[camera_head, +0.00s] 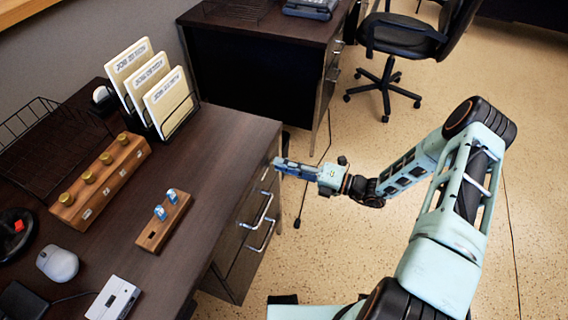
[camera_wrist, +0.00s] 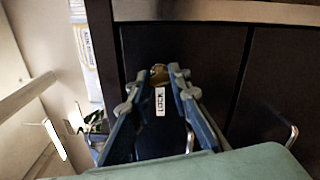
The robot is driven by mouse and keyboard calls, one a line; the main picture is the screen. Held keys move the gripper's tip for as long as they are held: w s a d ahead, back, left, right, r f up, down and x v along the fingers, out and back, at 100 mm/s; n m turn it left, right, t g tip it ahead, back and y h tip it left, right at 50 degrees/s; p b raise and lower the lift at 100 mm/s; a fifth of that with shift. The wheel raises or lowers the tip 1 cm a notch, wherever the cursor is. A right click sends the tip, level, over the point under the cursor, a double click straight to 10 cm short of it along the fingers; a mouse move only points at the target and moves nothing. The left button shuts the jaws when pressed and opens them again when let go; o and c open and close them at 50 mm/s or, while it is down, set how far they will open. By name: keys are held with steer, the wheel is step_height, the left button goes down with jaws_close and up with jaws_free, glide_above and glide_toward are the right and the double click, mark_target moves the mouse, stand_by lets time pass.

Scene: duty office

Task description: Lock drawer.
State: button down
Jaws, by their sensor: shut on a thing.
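The desk's drawer unit (camera_head: 240,245) faces right in the head view, with metal handles (camera_head: 258,210) on its front. In the wrist view a dark drawer front (camera_wrist: 215,65) fills the middle, with a white label reading LOCK (camera_wrist: 160,101). A small brass lock piece (camera_wrist: 158,72) sits just above the label. My gripper (camera_head: 279,164) is at the upper part of the drawer front; its fingertips (camera_wrist: 164,76) are closed around the brass piece. Whether a key is in it cannot be told, as the fingers partly hide it.
A wooden block with two blue-headed keys (camera_head: 160,213) stands on the desktop (camera_head: 215,150). A longer wooden block with several brass knobs (camera_head: 88,178), a file rack (camera_head: 176,122) and a mouse (camera_head: 57,263) are also there. A black chair (camera_head: 400,38) stands behind; the floor on the right is open.

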steer(key=shift+w+m, duration=0.1)
steer(key=shift+m, duration=1.3)
steer(key=c, duration=1.8)
jaws_free()
steer(key=shift+o, duration=0.2)
steer(key=v, duration=1.2)
